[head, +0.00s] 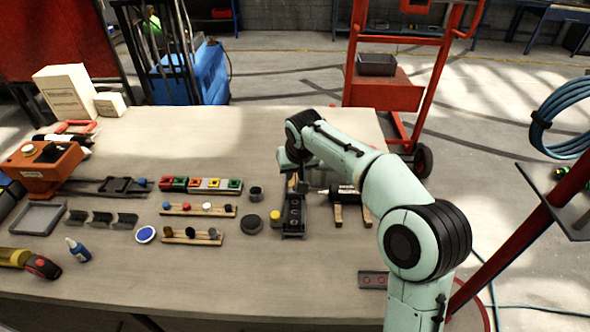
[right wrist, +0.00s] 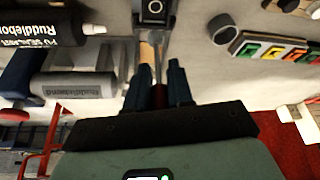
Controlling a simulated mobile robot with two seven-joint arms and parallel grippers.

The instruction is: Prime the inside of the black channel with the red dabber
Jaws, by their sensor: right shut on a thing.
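My right gripper (head: 301,185) is at the far end of the black channel (head: 293,218), in the back middle of the table. In the right wrist view its jaws (right wrist: 158,88) are shut on a dark red piece (right wrist: 160,96), which looks like the red dabber's handle. A thin metal shaft (right wrist: 158,60) runs from it toward the channel's end (right wrist: 154,10). The dabber's tip, and whether it touches the channel, I cannot tell. In the head view the arm and gripper hide the held piece. My left gripper is not in view.
Wooden racks (head: 200,211) with small coloured-top items stand left of the channel. A yellow-lidded pot (head: 275,217) and a dark disc (head: 251,224) lie close by. A black cartridge tool (head: 345,193) lies right of the gripper. The front of the table is mostly clear.

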